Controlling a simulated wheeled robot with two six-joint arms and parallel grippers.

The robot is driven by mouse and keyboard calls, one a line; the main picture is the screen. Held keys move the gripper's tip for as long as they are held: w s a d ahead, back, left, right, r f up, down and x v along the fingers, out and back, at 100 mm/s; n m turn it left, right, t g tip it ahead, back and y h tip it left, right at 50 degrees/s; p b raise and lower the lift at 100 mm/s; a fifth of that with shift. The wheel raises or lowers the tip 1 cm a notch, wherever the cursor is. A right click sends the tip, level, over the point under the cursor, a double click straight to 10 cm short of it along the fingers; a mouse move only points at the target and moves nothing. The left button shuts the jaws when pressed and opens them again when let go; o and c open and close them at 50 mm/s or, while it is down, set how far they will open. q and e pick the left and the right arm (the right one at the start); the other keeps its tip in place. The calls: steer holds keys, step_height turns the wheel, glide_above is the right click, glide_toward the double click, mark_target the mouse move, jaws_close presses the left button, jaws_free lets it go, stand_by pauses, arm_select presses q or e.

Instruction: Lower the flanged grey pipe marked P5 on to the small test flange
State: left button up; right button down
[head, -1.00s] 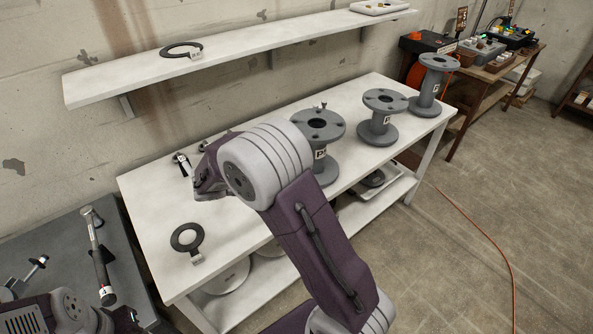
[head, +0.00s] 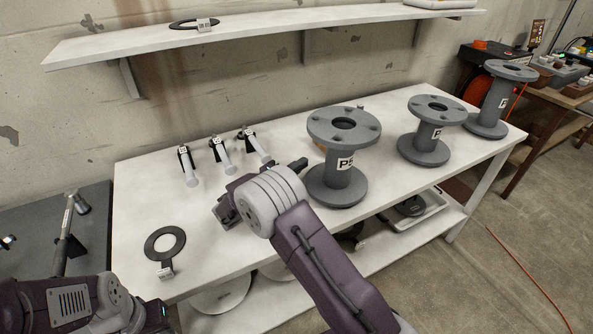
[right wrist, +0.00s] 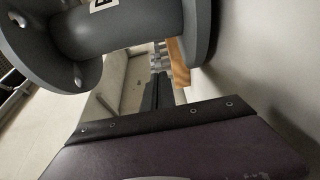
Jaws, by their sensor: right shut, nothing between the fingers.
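The flanged grey pipe P5 (head: 337,184) stands upright on the white table, its label facing me. It also fills the top left of the right wrist view (right wrist: 120,28), close and sideways. My right gripper (head: 299,164) is just left of the pipe, partly hidden behind my own arm. It is shut and holds nothing; I cannot tell whether it touches the pipe. An orange piece (right wrist: 178,62) shows beside the pipe's flange in the right wrist view. My left arm is at the lower left, its fingers not seen. I cannot make out the small test flange.
Two other flanged pipes (head: 427,142) (head: 489,108) stand to the right on the white table (head: 215,262). Several small tools (head: 221,155) lie at its back left. A black tagged ring (head: 151,243) lies at the front left. A wall shelf (head: 260,39) hangs above.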

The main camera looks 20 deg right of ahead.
mark_target(317, 178)
steer(key=x, duration=0.4)
steer(key=shift+s+d+r, duration=0.1)
steer(key=shift+d+r, duration=0.05)
steer(key=shift+d, duration=0.25)
steer(key=shift+s+d, duration=0.1)
steer(key=shift+s, duration=1.7)
